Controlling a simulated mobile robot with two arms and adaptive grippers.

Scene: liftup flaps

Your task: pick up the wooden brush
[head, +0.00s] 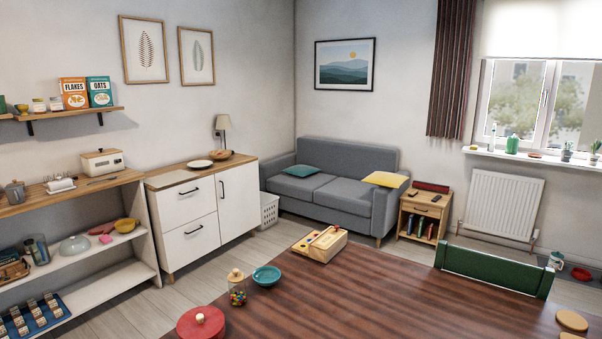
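I cannot make out a wooden brush anywhere in the head view. Small items that are too small to tell apart include a thin dark item (103,180) on the wooden shelf top and a small brown item (219,155) by the lamp on the white cabinet. Neither of my grippers is in view.
A dark wooden table (370,300) fills the foreground, with a wooden box (322,246), blue bowl (266,276), candy jar (237,290) and red lidded pot (201,323). A green chair (493,269) stands behind it. Open shelving (95,265) is left; clear floor (205,270) lies before the white cabinet (233,205).

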